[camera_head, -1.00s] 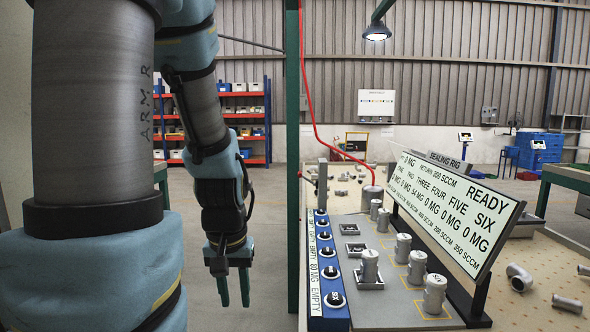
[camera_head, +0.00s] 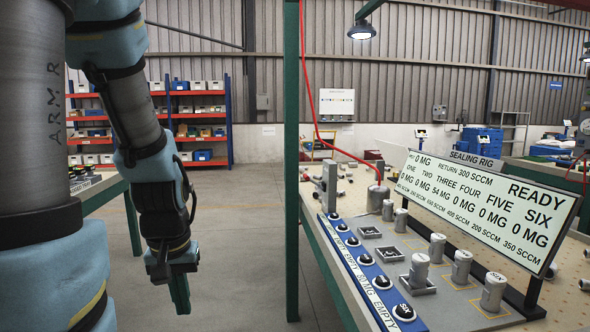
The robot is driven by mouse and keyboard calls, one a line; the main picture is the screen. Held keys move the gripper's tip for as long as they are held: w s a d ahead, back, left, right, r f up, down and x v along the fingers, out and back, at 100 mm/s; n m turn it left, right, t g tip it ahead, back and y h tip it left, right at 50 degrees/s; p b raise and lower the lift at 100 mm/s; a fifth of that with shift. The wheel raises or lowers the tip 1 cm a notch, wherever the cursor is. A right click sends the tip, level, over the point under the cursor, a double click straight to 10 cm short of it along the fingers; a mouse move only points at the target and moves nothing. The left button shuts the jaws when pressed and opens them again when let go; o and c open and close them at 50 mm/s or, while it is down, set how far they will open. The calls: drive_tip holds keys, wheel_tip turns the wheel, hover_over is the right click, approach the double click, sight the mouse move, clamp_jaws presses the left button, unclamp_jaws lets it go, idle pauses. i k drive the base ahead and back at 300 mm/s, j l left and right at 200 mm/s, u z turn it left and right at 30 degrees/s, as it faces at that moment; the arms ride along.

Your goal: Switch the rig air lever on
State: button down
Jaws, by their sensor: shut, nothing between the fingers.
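The sealing rig has a grey bed (camera_head: 440,262) with a blue strip of several labelled round stations (camera_head: 365,268) along its left edge. A grey upright post (camera_head: 331,188) stands at the rig's far left end, near a metal canister (camera_head: 377,199) that meets a red hose. I cannot tell for certain which part is the air lever, or its position. My gripper (camera_head: 181,308) hangs with its green fingers pointing down, shut and empty. It is left of the rig, over the open floor, apart from the rig and post.
A tilted display board (camera_head: 485,205) reading READY stands along the rig's right side. Several metal cylinders (camera_head: 420,268) stand on the bed. A green pillar (camera_head: 291,150) rises left of the rig's table. Floor (camera_head: 240,230) between pillar and shelves is clear.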

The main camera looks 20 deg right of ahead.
sight(305, 176)
drive_tip(key=i+j, duration=0.15)
drive_tip(key=i, duration=0.4)
drive_tip(key=i+j, duration=0.15)
drive_tip(key=i, duration=0.45)
drive_tip(key=i+l, duration=1.05)
